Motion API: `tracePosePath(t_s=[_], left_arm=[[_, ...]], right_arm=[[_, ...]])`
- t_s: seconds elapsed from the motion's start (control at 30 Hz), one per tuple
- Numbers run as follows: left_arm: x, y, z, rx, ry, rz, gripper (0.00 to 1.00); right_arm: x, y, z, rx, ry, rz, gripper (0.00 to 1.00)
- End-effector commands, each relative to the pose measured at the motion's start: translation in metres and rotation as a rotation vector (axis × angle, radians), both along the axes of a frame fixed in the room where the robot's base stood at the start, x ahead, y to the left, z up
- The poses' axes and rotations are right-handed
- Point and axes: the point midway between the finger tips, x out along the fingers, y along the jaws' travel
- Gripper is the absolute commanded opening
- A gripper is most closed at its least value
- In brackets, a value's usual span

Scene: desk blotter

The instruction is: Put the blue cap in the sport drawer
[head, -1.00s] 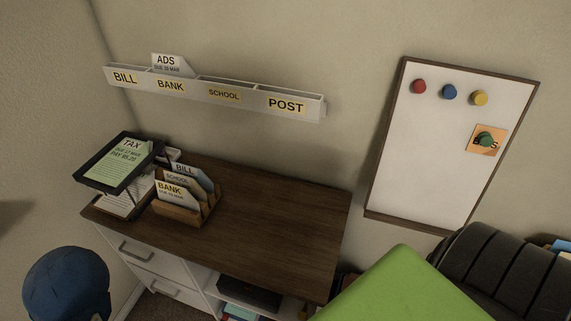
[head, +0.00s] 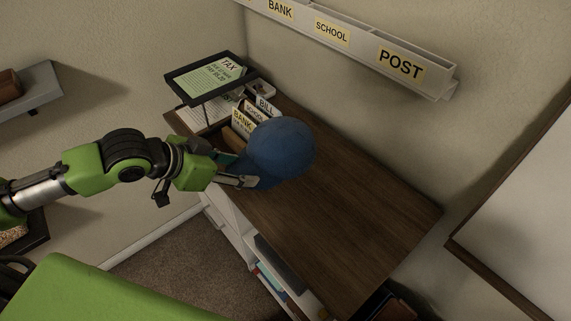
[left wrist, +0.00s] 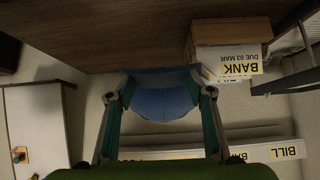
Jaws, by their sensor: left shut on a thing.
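The blue cap (head: 284,146) is held by its brim side in my left gripper (head: 241,170), which is shut on it. In the head view the cap appears over the left part of the dark wooden desk top (head: 345,215), partly covering the letter holder. In the left wrist view the cap (left wrist: 160,98) sits between the two fingers of the left gripper (left wrist: 160,92). The white front of the desk (head: 228,208) shows below the top, but my arm and the cap hide most of the drawers. No sport label is readable. My right gripper is out of view.
A letter holder (head: 239,127) with BANK, SCHOOL and BILL letters stands behind the cap. A black tray stand with a TAX paper (head: 215,77) is at the back left. A wall rack (head: 365,46) hangs above. The desk's right side is clear.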

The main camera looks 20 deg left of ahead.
Motion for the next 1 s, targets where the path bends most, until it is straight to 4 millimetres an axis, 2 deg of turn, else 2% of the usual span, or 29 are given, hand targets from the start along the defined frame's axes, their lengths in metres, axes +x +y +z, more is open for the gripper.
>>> tracePosePath(t_s=[0.2, 0.47, 0.57, 0.6, 0.7, 0.83, 1.0], left_arm=[[0.019, -0.015, -0.005, -0.012, -0.003, -0.004, 0.26], [0.059, -0.046, -0.028, -0.009, 0.001, -0.004, 0.26], [0.077, -0.060, -0.041, -0.009, 0.003, -0.004, 0.26], [0.081, -0.062, -0.052, -0.007, 0.007, -0.002, 0.26], [0.094, -0.071, -0.070, -0.005, 0.005, -0.003, 0.26], [0.104, -0.078, -0.086, -0.004, 0.002, -0.003, 0.26], [0.109, -0.082, -0.094, -0.002, 0.003, -0.004, 0.26]], right_arm=[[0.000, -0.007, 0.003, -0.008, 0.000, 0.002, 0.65], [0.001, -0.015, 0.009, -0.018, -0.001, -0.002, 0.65], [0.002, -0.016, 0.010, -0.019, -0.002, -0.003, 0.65], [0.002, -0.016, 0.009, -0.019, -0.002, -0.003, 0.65], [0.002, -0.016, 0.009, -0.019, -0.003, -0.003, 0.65], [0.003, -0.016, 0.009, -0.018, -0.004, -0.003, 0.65], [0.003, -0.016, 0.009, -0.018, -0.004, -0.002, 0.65]])
